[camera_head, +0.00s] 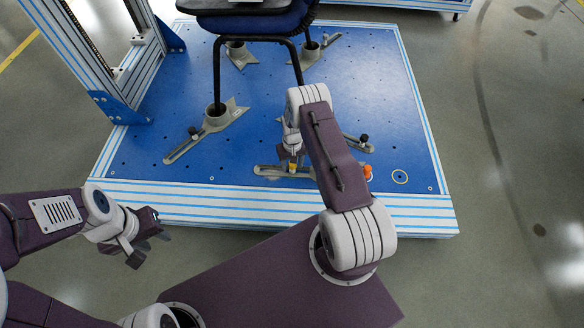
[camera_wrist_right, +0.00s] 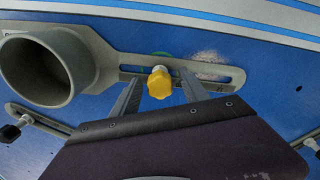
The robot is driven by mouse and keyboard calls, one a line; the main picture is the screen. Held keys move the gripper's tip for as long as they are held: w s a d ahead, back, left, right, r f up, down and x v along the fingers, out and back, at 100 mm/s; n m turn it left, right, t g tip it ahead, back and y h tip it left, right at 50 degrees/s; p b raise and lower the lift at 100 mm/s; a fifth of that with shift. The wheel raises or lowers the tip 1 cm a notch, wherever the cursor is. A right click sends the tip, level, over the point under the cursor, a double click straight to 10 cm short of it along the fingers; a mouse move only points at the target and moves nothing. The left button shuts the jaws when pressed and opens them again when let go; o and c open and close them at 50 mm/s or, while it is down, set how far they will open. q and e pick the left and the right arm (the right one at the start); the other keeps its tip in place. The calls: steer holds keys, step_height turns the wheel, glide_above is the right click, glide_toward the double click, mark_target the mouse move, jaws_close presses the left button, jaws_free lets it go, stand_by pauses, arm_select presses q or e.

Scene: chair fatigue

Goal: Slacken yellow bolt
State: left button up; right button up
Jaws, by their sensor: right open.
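The yellow bolt (camera_wrist_right: 159,82) sits in the slot of a grey clamp plate (camera_wrist_right: 222,72) in the right wrist view. My right gripper (camera_wrist_right: 161,77) is open, with one finger on each side of the bolt and a visible gap on both sides. In the head view, the yellow bolt (camera_head: 292,167) shows just below my right gripper (camera_head: 292,158), at the platform's front; the arm hides part of the clamp. My left gripper (camera_head: 164,226) is empty, off the platform at the lower left; its jaw opening is unclear.
A grey cup-shaped foot holder (camera_wrist_right: 45,68) adjoins the slot. Chair legs (camera_head: 216,75) rise behind; a blue frame post (camera_head: 85,55) stands left.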

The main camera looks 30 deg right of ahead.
steer(key=c, duration=0.7)
steer(key=shift+n, duration=2.1)
steer(key=shift+c, duration=0.2)
steer(key=o, duration=0.7)
steer(key=shift+o, duration=0.2)
step_height(320, 180, up, 9)
steer(key=p, duration=0.6)
steer(key=shift+r, duration=0.1)
